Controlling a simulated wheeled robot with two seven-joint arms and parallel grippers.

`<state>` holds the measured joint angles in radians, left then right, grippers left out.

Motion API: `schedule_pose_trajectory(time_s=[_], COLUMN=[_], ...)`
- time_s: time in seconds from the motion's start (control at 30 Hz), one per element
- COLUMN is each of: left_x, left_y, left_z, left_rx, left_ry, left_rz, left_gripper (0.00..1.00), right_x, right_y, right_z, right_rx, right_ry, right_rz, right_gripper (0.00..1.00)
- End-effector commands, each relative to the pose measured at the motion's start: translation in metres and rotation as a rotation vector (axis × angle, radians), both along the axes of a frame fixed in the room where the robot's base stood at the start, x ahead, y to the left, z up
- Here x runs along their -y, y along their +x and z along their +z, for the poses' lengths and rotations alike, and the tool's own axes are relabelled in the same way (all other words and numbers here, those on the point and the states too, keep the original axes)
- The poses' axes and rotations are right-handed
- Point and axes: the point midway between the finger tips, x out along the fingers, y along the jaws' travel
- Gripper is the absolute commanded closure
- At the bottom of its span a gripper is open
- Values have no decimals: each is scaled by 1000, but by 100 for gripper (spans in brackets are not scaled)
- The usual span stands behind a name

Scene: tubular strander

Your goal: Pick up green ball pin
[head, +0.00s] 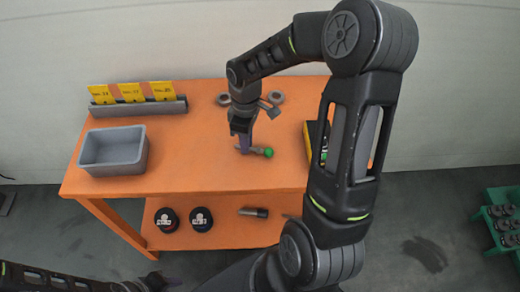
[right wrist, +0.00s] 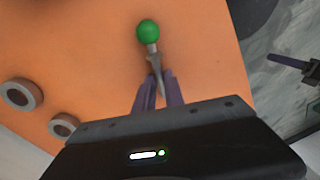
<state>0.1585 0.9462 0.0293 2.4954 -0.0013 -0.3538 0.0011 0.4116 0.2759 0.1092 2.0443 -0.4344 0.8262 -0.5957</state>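The green ball pin (head: 268,153) lies low over the orange table top, its green ball pointing right in the head view. In the right wrist view the green ball pin (right wrist: 148,32) shows its ball at the top and its grey shank running down between the purple fingers. My right gripper (head: 244,146) is at the shank, pointing down at the table. In the right wrist view my right gripper (right wrist: 160,76) has its fingers close together on both sides of the shank. My left gripper (head: 158,282) is low at the bottom left, its fingers unclear.
The orange table (head: 200,175) holds a grey bin (head: 113,167) at the left and a rack with yellow cards (head: 135,107) behind. Two grey rings (head: 276,97) lie near the back. A black and yellow box (head: 312,142) is partly hidden by my right arm. Black parts (head: 201,219) stand on the lower shelf.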

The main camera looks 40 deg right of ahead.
Motion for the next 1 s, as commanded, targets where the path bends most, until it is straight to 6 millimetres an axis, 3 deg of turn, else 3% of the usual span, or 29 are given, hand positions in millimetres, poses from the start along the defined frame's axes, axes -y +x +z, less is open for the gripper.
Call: schedule_pose_trajectory(time_s=[0.17,1.0], left_x=[0,0], left_y=[0,0], left_z=[0,0], left_rx=[0,0], left_ry=[0,0], left_rz=[0,0], left_gripper=[64,64], right_x=[0,0], right_y=[0,0], right_z=[0,0], right_rx=[0,0], right_ry=[0,0], right_rz=[0,0], right_gripper=[100,100])
